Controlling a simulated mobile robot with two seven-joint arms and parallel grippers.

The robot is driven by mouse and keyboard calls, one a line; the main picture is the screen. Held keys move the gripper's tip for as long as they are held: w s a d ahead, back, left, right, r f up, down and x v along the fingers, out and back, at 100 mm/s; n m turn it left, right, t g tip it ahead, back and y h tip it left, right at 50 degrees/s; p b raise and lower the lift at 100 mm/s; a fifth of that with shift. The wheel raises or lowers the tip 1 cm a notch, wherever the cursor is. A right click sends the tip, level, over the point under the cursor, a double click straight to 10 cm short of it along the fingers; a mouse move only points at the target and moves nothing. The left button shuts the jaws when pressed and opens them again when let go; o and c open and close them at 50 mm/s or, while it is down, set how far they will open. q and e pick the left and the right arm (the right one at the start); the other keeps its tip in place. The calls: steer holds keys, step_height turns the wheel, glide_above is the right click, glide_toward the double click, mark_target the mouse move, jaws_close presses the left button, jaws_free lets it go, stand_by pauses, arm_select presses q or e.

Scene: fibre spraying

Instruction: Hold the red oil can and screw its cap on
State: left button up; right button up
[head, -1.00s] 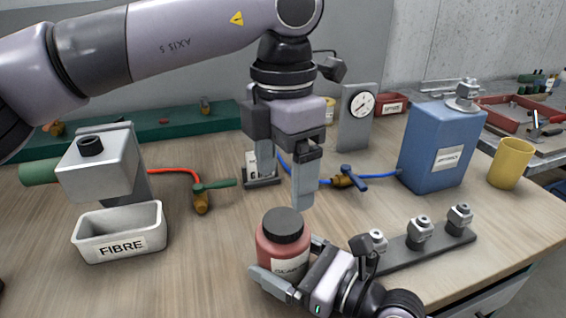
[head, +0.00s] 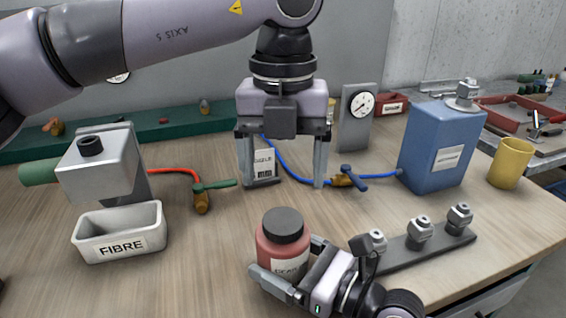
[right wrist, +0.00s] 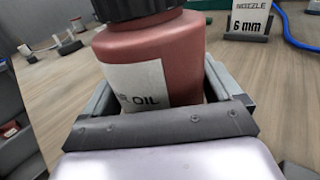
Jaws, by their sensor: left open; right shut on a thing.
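The red oil can (head: 276,259) stands upright at the front middle of the table. A black cap (head: 283,224) sits on its top; I cannot tell how tight it is. My right gripper (head: 268,273) is shut on the can's body from the front right. In the right wrist view the can (right wrist: 165,60) fills the space between the fingers, with part of its label showing "OIL". My left gripper (head: 282,184) is open and empty, fingers pointing down, above and behind the can, apart from the cap.
A white FIBRE bin (head: 120,232) and a grey dispenser (head: 100,170) stand left. A nozzle card (head: 264,163) shows behind my left gripper. A blue canister (head: 440,150) and a yellow cup (head: 510,163) stand right. A dark rail (head: 400,256) with several metal fittings lies right of the can.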

mark_target(283, 220)
arm_select(q)
steer(key=shift+f, duration=0.1)
steer(key=shift+f, duration=3.9)
